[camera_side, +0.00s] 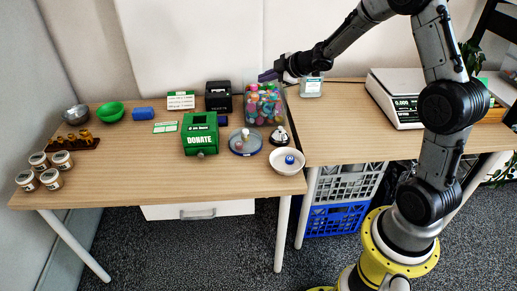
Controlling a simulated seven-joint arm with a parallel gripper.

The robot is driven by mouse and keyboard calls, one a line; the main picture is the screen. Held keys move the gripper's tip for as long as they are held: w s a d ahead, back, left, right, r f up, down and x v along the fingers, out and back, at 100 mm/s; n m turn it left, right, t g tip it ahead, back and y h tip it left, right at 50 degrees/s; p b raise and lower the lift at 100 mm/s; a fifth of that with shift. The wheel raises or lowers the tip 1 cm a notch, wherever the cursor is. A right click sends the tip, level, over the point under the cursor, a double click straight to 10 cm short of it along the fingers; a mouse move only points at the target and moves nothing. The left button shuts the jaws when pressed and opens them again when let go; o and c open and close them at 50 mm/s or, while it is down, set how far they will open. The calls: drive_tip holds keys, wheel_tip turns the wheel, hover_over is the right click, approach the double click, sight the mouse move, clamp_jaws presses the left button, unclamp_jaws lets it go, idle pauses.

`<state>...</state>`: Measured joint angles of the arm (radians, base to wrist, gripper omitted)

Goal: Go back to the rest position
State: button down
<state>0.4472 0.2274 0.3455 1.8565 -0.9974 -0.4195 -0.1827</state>
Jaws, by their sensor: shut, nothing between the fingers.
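My gripper (268,76) is at the end of my raised arm, near the back of the tables. It appears just above the clear container of colourful items (264,104), by its upper right edge. Its fingers are shut and hold nothing. Whether it touches the container's rim is too small to tell.
A lidded jar (311,87) stands close right of my gripper. A scale (394,98) sits on the right table. The left table holds a green donate box (200,134), a black device (218,96), a white bowl (287,161), a green bowl (110,111) and several small jars (51,179).

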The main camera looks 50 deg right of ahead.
drive_tip(key=s+a+r+m+h, duration=0.1)
drive_tip(key=s+a+r, duration=0.25)
drive_tip(key=r, duration=0.25)
drive_tip(key=s+a+r+m+t, duration=0.1)
drive_tip(key=s+a+r, duration=0.25)
drive_tip(key=r, duration=0.25)
drive_tip(key=s+a+r+m+h, duration=0.1)
drive_tip(key=s+a+r+m, duration=0.15)
drive_tip(key=s+r, duration=0.3)
drive_tip(key=s+a+f+m+g, duration=0.1)
drive_tip(key=s+a+f+g, duration=0.1)
drive_tip(key=s, duration=0.6)
drive_tip(key=s+a+f+m+g+y, duration=0.1)
drive_tip(key=s+a+f+m+g, duration=0.1)
drive_tip(key=s, duration=0.5)
drive_tip(key=s+a+f+m+g+y, duration=0.1)
drive_tip(key=s+a+f+m+g, duration=0.1)
drive_tip(key=s+f, duration=0.4)
drive_tip(key=s+a, duration=0.1)
drive_tip(key=s, duration=0.1)
drive_tip(key=shift+s+a+g, duration=0.2)
drive_tip(key=shift+s+g, duration=0.1)
drive_tip(key=shift+g, duration=0.1)
drive_tip(key=shift+f+m, duration=0.1)
drive_tip(key=shift+m, duration=0.15)
